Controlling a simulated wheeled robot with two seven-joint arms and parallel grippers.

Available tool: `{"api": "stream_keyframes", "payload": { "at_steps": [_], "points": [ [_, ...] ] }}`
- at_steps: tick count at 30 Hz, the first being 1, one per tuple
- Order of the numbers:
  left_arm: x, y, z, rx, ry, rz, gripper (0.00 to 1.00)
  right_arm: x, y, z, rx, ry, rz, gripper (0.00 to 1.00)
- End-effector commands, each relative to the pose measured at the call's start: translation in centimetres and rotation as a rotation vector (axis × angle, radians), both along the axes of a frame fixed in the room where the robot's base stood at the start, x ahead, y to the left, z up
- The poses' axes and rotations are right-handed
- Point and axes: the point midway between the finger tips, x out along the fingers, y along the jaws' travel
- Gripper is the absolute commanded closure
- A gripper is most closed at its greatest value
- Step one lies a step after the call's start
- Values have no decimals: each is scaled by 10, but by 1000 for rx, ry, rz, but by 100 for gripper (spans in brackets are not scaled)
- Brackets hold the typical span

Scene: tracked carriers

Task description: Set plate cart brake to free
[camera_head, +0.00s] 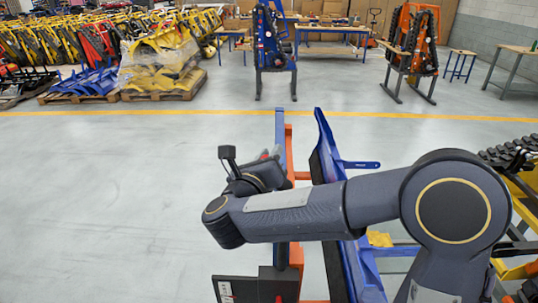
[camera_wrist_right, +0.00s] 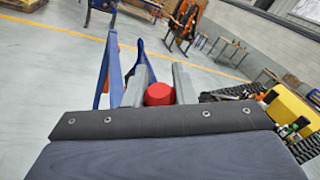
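A small red knob (camera_wrist_right: 158,94), which may be the brake handle, shows between the fingers of my right gripper in the right wrist view. In the head view a bit of red (camera_head: 265,155) shows at my right gripper (camera_head: 270,158), mostly hidden by the wrist. The fingers (camera_wrist_right: 160,82) stand apart on both sides of the knob. I cannot tell whether they press on it. A blue and orange frame (camera_head: 289,150), probably the cart, stands just beyond and below the gripper, with a slanted blue panel (camera_head: 323,160). My right forearm hides its middle. My left gripper is not in view.
Dark tracked parts on a yellow frame (camera_head: 524,180) stand close at the right. A wrapped yellow load (camera_head: 160,65) on a pallet, blue carriers (camera_head: 275,50) and workbenches stand at the back. The grey floor at the left is clear.

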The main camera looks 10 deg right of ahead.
Motion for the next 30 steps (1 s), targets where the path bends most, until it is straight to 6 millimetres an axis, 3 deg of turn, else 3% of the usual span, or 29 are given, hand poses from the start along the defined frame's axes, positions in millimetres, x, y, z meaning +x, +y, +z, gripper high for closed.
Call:
{"api": "stream_keyframes", "payload": {
  "at_steps": [4, 11, 16, 20, 30],
  "points": [
    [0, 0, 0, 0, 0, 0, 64, 0, 0, 0, 0, 0, 0, 100],
    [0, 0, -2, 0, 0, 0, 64, 0, 0, 0, 4, -1, 0, 100],
    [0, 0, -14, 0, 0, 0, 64, -1, -3, -2, 37, -13, 0, 100],
    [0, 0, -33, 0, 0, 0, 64, -3, -7, -3, 95, -31, -1, 100],
    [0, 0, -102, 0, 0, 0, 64, -9, -29, -1, 367, -112, -1, 100]
  ]
}}
